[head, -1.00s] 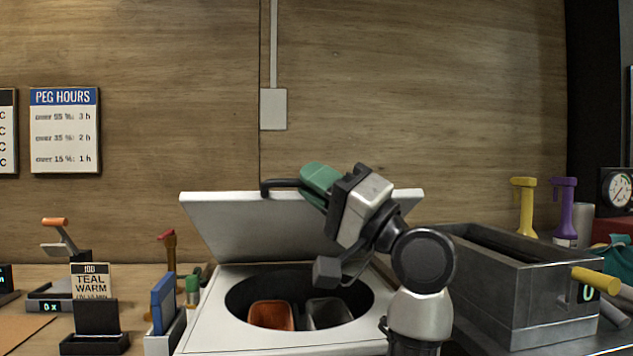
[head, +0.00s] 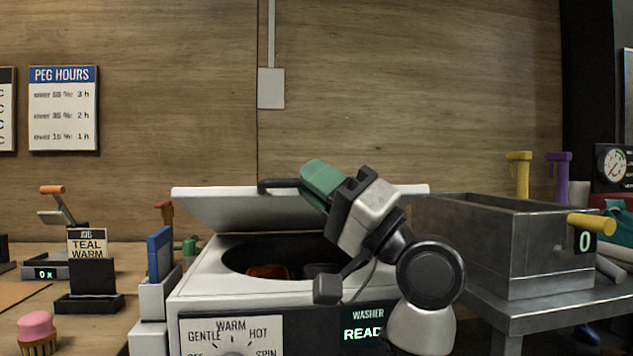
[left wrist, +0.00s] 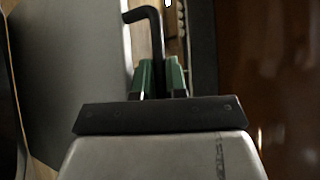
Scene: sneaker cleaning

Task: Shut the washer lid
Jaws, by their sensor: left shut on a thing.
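The washer (head: 205,290) is a white box with a round dark opening in its top. Its white lid (head: 220,207) is hinged at the back and stands partly open, tilted over the opening. My left gripper (head: 312,182), with green fingers, is shut on the dark lid handle (head: 275,184) at the lid's upper edge. In the left wrist view the handle (left wrist: 155,35) runs between the green fingers (left wrist: 160,78), beside the pale lid (left wrist: 75,75). An orange-brown item (head: 268,271) and a grey item (head: 322,269) sit inside the washer, partly hidden. My right gripper is not seen.
A grey metal tank (head: 500,245) with a yellow handle stands on a metal table to the right. A blue item (head: 160,253) in a white holder and a dark card stand (head: 90,290) are at the left. A pink-topped brush (head: 37,332) stands front left.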

